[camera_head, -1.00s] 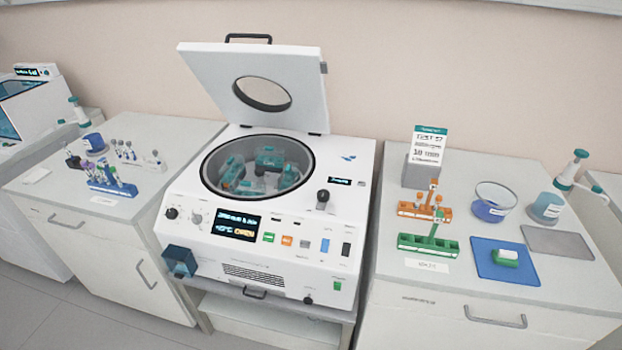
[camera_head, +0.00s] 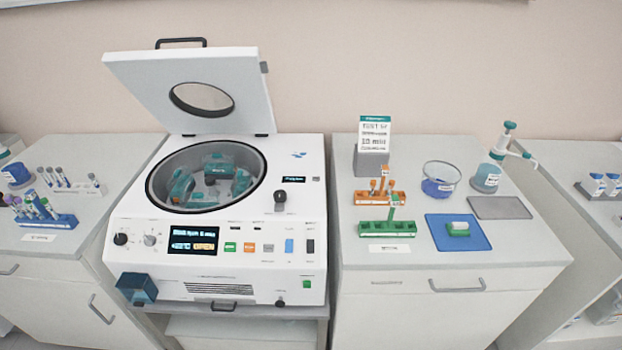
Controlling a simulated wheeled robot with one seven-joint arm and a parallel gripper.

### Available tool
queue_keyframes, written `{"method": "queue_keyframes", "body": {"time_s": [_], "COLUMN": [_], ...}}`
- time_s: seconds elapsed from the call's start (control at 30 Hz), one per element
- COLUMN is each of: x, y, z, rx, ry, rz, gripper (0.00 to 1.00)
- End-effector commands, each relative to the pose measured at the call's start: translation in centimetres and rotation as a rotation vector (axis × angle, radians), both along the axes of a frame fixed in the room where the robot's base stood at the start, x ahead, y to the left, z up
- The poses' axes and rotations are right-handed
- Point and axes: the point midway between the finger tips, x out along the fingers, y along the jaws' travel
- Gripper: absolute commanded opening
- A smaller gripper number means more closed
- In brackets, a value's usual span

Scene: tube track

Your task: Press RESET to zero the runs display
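The white centrifuge (camera_head: 235,285) stands in the middle with its lid (camera_head: 190,100) raised and its round bowl open. Its front panel has a main display (camera_head: 194,240) with lit text, including the word OPEN. Right of it are a green button (camera_head: 231,247), an orange button (camera_head: 249,248), a grey button (camera_head: 268,248), a blue switch (camera_head: 289,246) and a black switch (camera_head: 310,246). A small dark display (camera_head: 293,180) sits on the top right, its text too small to read. I cannot read which button is RESET. My gripper is not in view.
A right counter (camera_head: 510,250) holds green and orange racks, a sign, a beaker, a dispenser bottle and a blue mat. A left counter (camera_head: 75,240) holds a blue tube rack (camera_head: 48,221). A blue box (camera_head: 136,288) juts from the centrifuge's lower left front.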

Motion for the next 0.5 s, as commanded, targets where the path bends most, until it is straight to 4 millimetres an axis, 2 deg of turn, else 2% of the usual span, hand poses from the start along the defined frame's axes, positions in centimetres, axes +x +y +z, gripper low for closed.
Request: {"method": "queue_keyframes", "body": {"time_s": [0.43, 0.47, 0.5], "x": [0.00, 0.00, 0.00], "y": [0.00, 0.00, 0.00], "z": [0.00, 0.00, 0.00], "rx": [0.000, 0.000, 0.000], "ry": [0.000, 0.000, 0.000], "rz": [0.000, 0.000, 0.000], "gripper": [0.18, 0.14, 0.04]}}
